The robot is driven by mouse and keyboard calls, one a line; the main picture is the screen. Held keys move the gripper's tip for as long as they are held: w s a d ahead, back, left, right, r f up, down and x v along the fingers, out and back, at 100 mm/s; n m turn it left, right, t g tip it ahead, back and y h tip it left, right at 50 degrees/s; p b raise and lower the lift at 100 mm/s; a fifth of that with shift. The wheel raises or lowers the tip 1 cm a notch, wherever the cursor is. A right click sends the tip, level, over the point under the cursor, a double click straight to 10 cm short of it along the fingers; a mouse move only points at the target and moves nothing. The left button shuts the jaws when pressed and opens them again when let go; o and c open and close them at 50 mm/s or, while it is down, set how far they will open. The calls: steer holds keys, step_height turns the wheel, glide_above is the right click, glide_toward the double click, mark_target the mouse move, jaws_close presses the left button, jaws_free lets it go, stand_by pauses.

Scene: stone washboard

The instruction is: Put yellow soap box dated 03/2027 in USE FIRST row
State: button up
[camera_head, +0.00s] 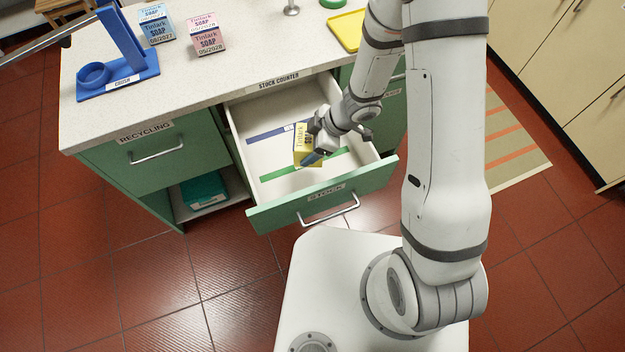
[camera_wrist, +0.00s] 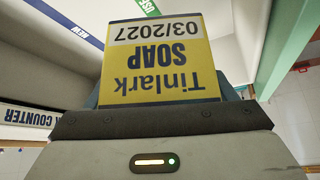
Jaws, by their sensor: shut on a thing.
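A yellow soap box (camera_head: 300,146) is between the fingers of my gripper (camera_head: 313,146), inside the open STOCK drawer (camera_head: 237,128). In the wrist view the yellow box (camera_wrist: 165,72) shows upside-down print reading Tinlark SOAP 03/2027. My gripper is shut on it. In the head view the box is between a blue strip (camera_head: 262,136) and a green strip (camera_head: 280,172) on the drawer floor. In the wrist view the blue strip (camera_wrist: 62,22) reads NEW and a green label (camera_wrist: 148,7) reads USE, the rest cut off. I cannot tell if the box touches the floor.
On the counter (camera_head: 235,62) stand a blue soap box (camera_head: 157,25), a pink soap box (camera_head: 206,36), a blue stand (camera_head: 120,72) and a yellow tray (camera_head: 347,30). Most of the drawer's left side is empty.

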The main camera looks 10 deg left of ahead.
steer(key=f, duration=0.3)
steer(key=f+b, duration=0.1)
steer(key=f, duration=0.1)
steer(key=shift+s+a+f, duration=0.1)
steer(key=shift+s+f, duration=0.15)
steer(key=shift+s, duration=0.05)
steer(key=shift+f+b, duration=0.35)
steer(key=shift+f, duration=1.95)
steer(key=shift+f, duration=0.1)
steer(key=o, duration=1.2)
